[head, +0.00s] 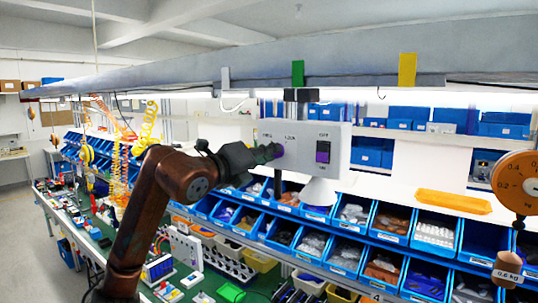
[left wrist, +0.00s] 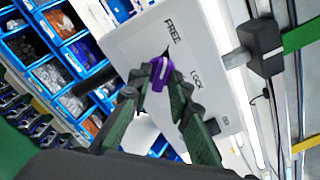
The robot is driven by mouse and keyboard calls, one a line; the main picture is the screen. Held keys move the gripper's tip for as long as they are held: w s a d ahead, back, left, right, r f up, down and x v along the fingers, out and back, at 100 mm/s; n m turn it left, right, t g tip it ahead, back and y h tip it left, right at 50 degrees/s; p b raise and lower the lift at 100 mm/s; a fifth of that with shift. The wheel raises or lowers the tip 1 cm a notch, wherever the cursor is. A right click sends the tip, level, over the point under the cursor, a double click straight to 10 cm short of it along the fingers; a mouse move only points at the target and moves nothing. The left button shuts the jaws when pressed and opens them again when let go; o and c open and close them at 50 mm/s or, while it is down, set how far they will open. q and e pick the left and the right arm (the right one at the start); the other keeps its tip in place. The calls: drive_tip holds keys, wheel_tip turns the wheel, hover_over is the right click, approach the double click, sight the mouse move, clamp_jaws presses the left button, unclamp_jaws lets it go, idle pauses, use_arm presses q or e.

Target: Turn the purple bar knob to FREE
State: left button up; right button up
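The purple bar knob (left wrist: 161,73) sits on the face of a light grey box. My left gripper (left wrist: 159,82) has a fingertip on each side of it, and both appear to touch it. A dark tip at the knob's upper end lies toward the printed word FREE (left wrist: 174,31); LOCK (left wrist: 196,78) is printed to its lower right. In the head view my left gripper (head: 277,151) reaches the left part of the grey box (head: 302,160) and mostly hides the knob. My right gripper is not in view.
A dark rocker switch with purple (head: 323,152) is on the right of the box face. A white cone (head: 318,192) hangs below the box. Blue bins (head: 348,213) of parts stand below and behind. An orange dial scale (head: 516,185) hangs at the far right.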

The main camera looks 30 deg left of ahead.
use_arm(q)
drive_tip(key=shift+o, duration=1)
drive_tip(key=shift+s, duration=0.1)
drive_tip(key=s, duration=1.1)
drive_tip(key=shift+s+a, duration=0.4)
drive_tip(key=shift+a, duration=0.05)
